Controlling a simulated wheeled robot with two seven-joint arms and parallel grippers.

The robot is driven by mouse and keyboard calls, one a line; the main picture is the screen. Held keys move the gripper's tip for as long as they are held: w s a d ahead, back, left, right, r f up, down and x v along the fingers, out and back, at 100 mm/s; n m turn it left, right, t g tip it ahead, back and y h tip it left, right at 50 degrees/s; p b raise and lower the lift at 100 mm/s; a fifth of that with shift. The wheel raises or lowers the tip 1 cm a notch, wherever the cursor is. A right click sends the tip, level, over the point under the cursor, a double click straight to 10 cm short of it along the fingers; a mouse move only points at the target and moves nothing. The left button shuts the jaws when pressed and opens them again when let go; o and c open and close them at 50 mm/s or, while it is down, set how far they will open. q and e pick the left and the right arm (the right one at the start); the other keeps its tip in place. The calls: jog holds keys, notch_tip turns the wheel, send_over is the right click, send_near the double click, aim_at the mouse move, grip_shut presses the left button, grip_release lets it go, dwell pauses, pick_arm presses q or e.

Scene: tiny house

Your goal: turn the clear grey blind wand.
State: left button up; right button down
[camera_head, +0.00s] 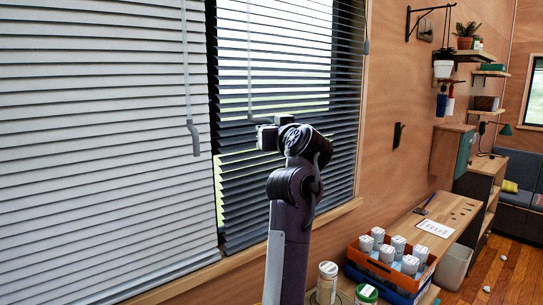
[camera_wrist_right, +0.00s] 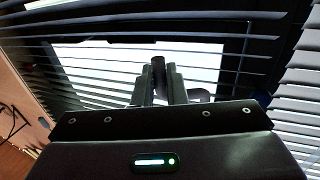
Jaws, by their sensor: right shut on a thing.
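A thin grey blind wand (camera_head: 249,70) hangs in front of the right-hand blind (camera_head: 340,150) in the head view. Its lower end bends sideways to my right gripper (camera_head: 268,130), which is shut on it. In the right wrist view, the fingers of my right gripper (camera_wrist_right: 159,88) close around the wand's end (camera_wrist_right: 158,68), which looks dark against the bright window. The right-hand blind's slats are tilted with gaps that let daylight through. A second grey wand (camera_head: 194,138) hangs free before the left-hand blind (camera_head: 90,150), whose slats look shut. My left gripper is out of view.
A wooden sill (camera_head: 240,258) runs below the blinds. An orange crate (camera_head: 371,263) of white-capped jars stands at the lower right, beside loose jars. A desk (camera_head: 440,212) and shelves lie farther right. A cord pull (camera_head: 366,47) hangs at the right-hand blind's far edge.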

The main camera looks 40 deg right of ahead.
jog(key=n+y+b, duration=0.1)
jog(key=y+b, duration=0.1)
jog(key=b, duration=0.1)
jog(key=w+n+y+b, duration=0.1)
jog(key=n+y+b, duration=0.1)
jog(key=y+b, duration=0.1)
jog(key=w+n+y+b, duration=0.1)
jog(key=n+y+b, duration=0.1)
jog(key=y, duration=0.1)
jog(key=shift+w+d+f+b, duration=0.15)
jog(key=shift+d+f+b, duration=0.15)
jog(key=shift+f+b, duration=0.1)
jog(key=shift+w+r+n+y+b, duration=0.1)
jog(key=shift+r+n+y+b, duration=0.1)
jog(key=shift+n+y+b, duration=0.5)
jog(key=shift+r, duration=0.15)
